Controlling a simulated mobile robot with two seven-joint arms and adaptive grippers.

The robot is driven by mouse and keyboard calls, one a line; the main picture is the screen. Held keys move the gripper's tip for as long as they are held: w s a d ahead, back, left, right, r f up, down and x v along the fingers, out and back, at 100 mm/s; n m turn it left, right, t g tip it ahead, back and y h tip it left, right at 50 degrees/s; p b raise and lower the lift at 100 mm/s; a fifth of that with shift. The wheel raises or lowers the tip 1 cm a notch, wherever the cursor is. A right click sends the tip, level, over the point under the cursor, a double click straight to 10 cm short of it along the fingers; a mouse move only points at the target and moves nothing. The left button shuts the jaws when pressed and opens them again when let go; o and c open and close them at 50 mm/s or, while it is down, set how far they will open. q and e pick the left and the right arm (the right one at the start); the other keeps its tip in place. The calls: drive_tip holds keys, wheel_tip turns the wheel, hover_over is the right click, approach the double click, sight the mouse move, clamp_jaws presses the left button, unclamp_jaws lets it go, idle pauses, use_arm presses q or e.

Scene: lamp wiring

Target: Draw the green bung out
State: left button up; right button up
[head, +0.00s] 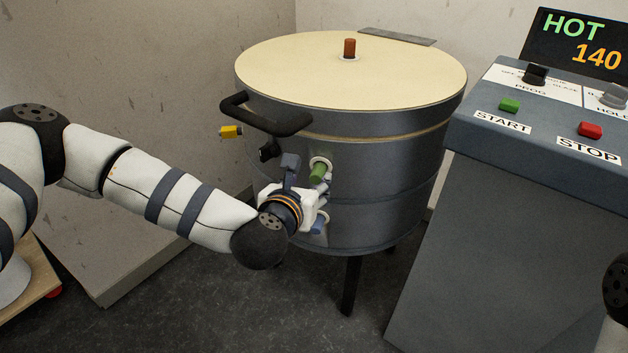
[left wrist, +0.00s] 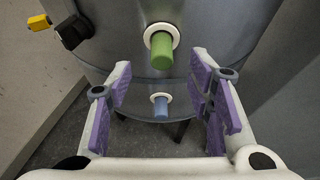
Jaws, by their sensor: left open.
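The green bung (head: 318,172) sits in a white-ringed hole in the side of the round grey kiln (head: 390,170). In the left wrist view the green bung (left wrist: 161,51) sticks out toward me, above the blue bung (left wrist: 160,106) in its own white ring. My left gripper (head: 308,185) is in front of the kiln wall, close to the green bung. In the left wrist view its purple-padded fingers (left wrist: 163,85) are spread wide with nothing between them held; the green bung appears just beyond the fingertips. My right gripper is not in view.
A black handle (head: 265,115) juts from the kiln above my left gripper, with a black latch and a yellow piece (head: 231,131) at the left. A red-brown plug (head: 349,48) stands on the pale lid. A control console (head: 540,130) reading HOT 140 stands at the right.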

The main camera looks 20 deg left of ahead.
sight(315, 178)
use_arm(q)
drive_tip(key=x, duration=0.6)
drive_tip(key=shift+w+d+f+b, duration=0.15)
drive_tip(key=shift+w+f+b, duration=0.05)
drive_tip(key=shift+b, duration=0.1)
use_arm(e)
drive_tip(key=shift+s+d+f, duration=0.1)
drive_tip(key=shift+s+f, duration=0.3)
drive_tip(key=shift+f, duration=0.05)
use_arm(q)
drive_tip(key=shift+c, duration=0.6)
clamp_jaws()
drive_tip(key=c, duration=0.8)
unclamp_jaws()
clamp_jaws()
drive_tip(key=shift+s, duration=0.1)
drive_tip(key=shift+s, duration=0.15)
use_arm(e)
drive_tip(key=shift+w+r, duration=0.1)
use_arm(q)
drive_tip(key=shift+s, duration=0.35)
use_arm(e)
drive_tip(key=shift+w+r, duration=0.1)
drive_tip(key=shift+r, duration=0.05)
